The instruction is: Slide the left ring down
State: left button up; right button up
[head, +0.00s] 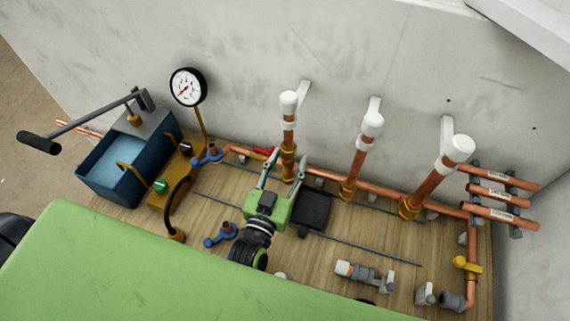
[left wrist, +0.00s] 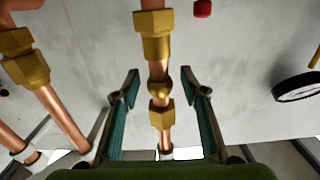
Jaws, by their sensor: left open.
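The left copper pipe (head: 289,136) stands upright with a white cap on top. It carries a brass nut (head: 288,150) and, below it, a brass fitting (head: 288,172). The left wrist view appears inverted. There a small rounded brass ring (left wrist: 158,88) sits on the pipe against a brass nut (left wrist: 161,114), apart from the larger fitting (left wrist: 153,35). My left gripper (head: 286,163) is open, with one finger on each side of this pipe. In the left wrist view its fingers (left wrist: 160,80) show gaps on both sides, level with the ring. My right gripper is not in view.
Two more capped pipes (head: 359,155) (head: 430,182) stand to the right. A gauge (head: 188,87) and a blue pump tank (head: 115,168) are at left. A black block (head: 313,209) lies close beside the gripper. The wall (head: 330,45) is close behind.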

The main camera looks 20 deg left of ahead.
pick_arm(q)
jog(key=c, duration=1)
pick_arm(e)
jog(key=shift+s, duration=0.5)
pick_arm(q)
jog(key=shift+f, duration=0.1)
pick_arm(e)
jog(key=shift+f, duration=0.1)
pick_arm(q)
jog(key=shift+f+b, duration=0.95)
jog(key=shift+f, duration=0.3)
jog(key=o, duration=1)
jog(key=shift+r, duration=0.1)
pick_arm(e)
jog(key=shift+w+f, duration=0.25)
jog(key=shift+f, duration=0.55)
pick_arm(q)
jog(key=s+p, duration=0.2)
jog(key=s, duration=0.5)
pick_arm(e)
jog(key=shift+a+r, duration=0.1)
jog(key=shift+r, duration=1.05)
pick_arm(q)
jog(key=shift+a, duration=0.1)
